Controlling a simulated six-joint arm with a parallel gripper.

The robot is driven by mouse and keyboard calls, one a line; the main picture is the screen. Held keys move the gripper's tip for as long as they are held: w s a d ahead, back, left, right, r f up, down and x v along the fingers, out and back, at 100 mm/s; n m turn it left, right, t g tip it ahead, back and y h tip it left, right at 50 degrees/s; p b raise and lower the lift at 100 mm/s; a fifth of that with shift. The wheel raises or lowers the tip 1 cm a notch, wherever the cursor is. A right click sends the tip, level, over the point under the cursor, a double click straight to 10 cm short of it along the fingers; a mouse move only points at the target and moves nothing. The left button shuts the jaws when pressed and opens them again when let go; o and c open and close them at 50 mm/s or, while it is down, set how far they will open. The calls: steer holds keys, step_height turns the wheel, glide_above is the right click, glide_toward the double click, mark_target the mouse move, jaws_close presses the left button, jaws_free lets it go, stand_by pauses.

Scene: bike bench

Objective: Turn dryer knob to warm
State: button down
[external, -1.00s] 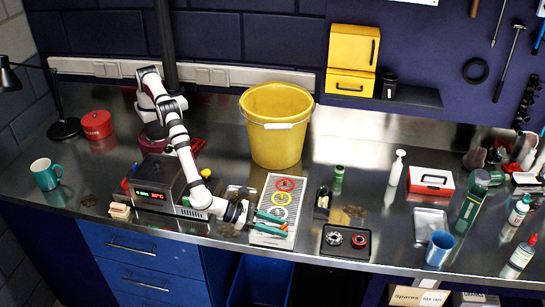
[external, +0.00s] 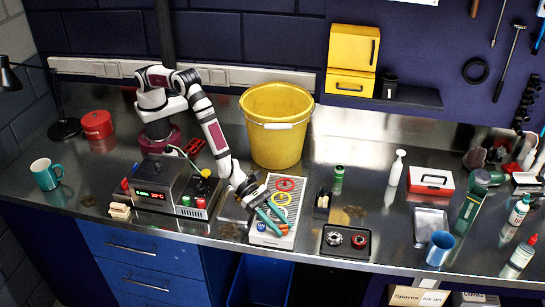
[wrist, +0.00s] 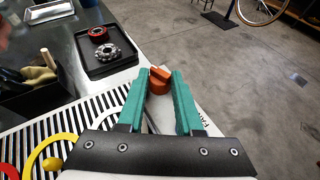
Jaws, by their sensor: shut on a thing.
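The dryer is a pale slatted unit (external: 258,238) with coloured rings on top, on the bench's front edge; its slats also show in the wrist view (wrist: 80,122). An orange knob (wrist: 158,82) with a raised ridge sits at its near end. My gripper (external: 276,226) comes down over this end from the left. In the wrist view, the teal fingers (wrist: 160,88) stand either side of the knob and are shut on it. The fingers hide most of the knob in the external view. Its setting marks are not readable.
A black tray (external: 326,250) with two ring parts lies just right of the dryer. A yellow bucket (external: 276,130) stands behind it. A box with a lit display (external: 160,176) stands left, near my arm. Floor lies beyond the bench's front edge.

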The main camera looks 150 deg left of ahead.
steer(key=shift+w+r, duration=0.1)
steer(key=shift+r, duration=0.05)
stand_by(0.4)
steer(key=c, duration=0.6)
jaws_free()
steer(key=v, duration=1.5)
steer(key=shift+s+a, duration=0.2)
steer(key=shift+s, duration=0.3)
